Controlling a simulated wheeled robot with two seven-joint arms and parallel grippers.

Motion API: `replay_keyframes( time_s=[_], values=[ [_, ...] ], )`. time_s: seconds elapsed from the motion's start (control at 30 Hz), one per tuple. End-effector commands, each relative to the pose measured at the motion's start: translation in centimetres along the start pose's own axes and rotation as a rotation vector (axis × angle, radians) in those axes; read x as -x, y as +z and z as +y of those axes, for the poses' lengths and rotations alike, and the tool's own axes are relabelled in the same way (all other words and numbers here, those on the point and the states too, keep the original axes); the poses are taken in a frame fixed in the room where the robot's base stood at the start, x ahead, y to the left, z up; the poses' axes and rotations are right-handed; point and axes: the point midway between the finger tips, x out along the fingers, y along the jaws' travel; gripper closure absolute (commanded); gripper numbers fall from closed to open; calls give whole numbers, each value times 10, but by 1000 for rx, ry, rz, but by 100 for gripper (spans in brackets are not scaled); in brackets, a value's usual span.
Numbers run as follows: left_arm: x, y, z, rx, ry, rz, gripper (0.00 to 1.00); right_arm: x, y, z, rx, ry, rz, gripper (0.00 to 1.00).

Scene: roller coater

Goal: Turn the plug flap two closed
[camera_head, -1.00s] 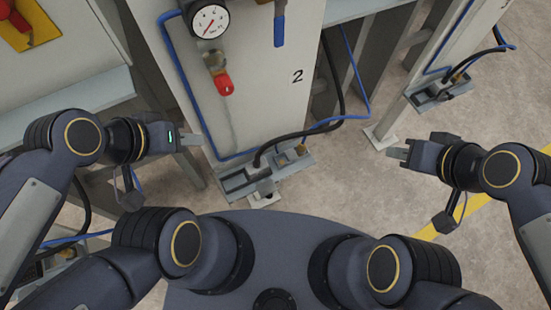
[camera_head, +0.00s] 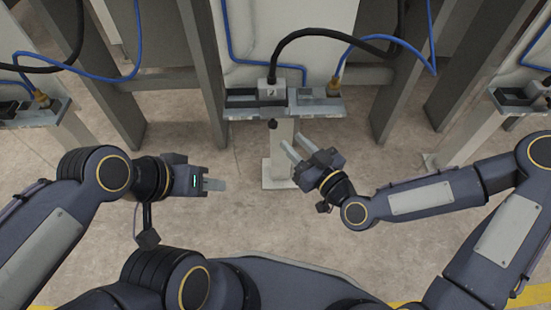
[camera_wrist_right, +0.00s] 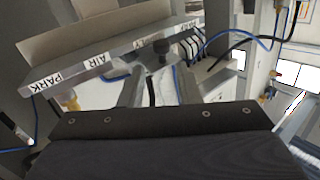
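The station's socket bracket (camera_head: 240,113) stands in the middle of the head view. It carries a grey raised block (camera_head: 270,92) with a small dark mark, and a flat grey flap-like piece (camera_head: 318,93) to its right. I cannot tell which is plug flap two. A dark knob (camera_head: 273,124) sticks out below the bracket; it also shows between my right fingers in the wrist view (camera_wrist_right: 162,48). My right gripper (camera_head: 293,143) is open and empty, just below the bracket, apart from it. My left gripper (camera_head: 222,185) is lower left of the bracket, empty, its finger gap unclear.
A black cable (camera_head: 320,32) and a blue hose (camera_head: 380,40) hang above the bracket. Similar brackets stand at the left (camera_head: 40,112) and right (camera_head: 515,98). A grey post (camera_head: 280,150) supports the middle bracket. Open floor lies between my arms.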

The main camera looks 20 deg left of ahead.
Motion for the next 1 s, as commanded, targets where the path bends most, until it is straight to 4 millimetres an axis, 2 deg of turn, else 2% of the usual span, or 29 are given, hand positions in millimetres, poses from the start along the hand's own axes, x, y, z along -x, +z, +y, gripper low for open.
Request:
replay_keyframes(
  time_s=[0.03,0.17,0.6,0.77,1.0],
  values=[
    [-7,3,-3,0,0,0,64,-2,6,0,-12,7,23,70],
    [-8,4,-4,0,0,1,64,-9,4,0,-19,16,46,70],
    [-19,9,-8,0,0,0,64,-71,2,1,-19,15,43,70],
    [-20,10,-9,0,0,0,64,-80,0,1,-20,14,42,70],
    [-19,10,-9,0,0,0,64,-81,0,1,-20,15,41,70]
  ],
)
